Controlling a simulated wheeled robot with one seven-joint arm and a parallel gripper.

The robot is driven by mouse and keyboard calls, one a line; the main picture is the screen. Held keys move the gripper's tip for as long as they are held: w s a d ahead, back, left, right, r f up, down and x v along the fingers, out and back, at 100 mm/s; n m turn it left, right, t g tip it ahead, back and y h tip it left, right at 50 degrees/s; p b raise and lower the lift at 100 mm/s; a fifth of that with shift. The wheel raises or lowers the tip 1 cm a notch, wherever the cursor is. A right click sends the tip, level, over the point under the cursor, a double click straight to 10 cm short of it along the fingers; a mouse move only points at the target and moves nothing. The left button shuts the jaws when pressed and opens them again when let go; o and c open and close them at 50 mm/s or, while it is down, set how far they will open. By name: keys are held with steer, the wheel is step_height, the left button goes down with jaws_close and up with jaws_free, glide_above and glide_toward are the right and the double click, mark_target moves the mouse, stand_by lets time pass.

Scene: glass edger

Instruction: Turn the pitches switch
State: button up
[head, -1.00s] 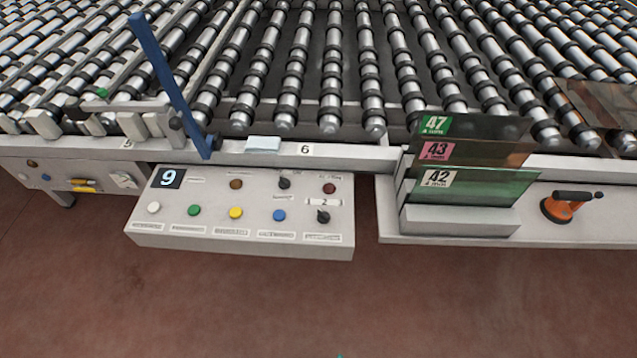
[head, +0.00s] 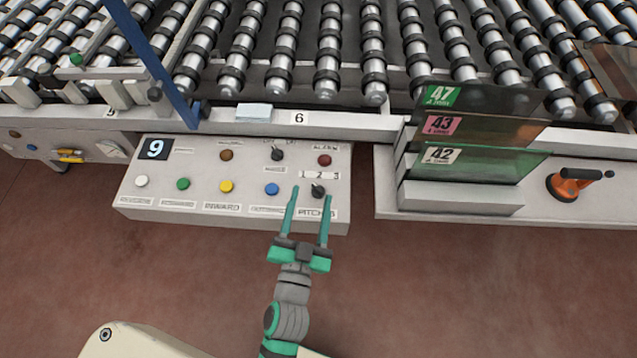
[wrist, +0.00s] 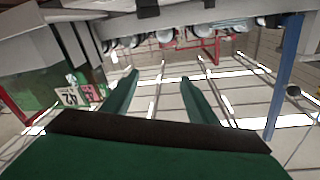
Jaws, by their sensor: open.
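The pitches switch (head: 318,191) is a black rotary knob at the lower right of the grey control panel (head: 130,205) in the head view. A "1 2 3" scale sits above it and a "PITCHES" label below it. My gripper (head: 310,192) is open and empty, with its two green fingers pointing up the picture over the panel's lower right. In the head view the fingertips appear on either side of the knob; I cannot tell whether they touch it. The wrist view shows both fingers (wrist: 155,80) apart with nothing between them, and the knob is not visible there.
Another black knob (head: 277,154), a red button (head: 324,160) and a blue button (head: 271,189) are close by on the panel. Glass samples (head: 470,165) stand on a rack to the right, beside an orange suction cup (head: 570,184). A blue bar (head: 150,65) rises at left. The floor in front is clear.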

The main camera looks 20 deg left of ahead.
steer(key=w+a+r+n+g+y, duration=0.1)
steer(key=w+a+r+n+y, duration=0.45)
steer(key=a+r, duration=0.4)
steer(key=w+a+r+n+g+y, duration=0.1)
steer(key=w+a+r+n+y, duration=0.3)
steer(key=a+r+y, duration=0.5)
steer(key=s+a+r+n+g, duration=0.3)
steer(key=a+n+g, duration=0.3)
steer(key=n+g, duration=0.15)
steer(key=s+a+r+n+g, duration=0.2)
steer(key=s+a+n+g, duration=0.1)
steer(key=a+n+g, duration=0.4)
steer(key=n+g+h, duration=0.2)
steer(key=n+h, duration=0.6)
steer(key=h, duration=1)
glide_toward(318, 188)
step_height(318, 188, down, 8)
steer(key=shift+d+f, duration=0.1)
steer(key=shift+d, duration=0.1)
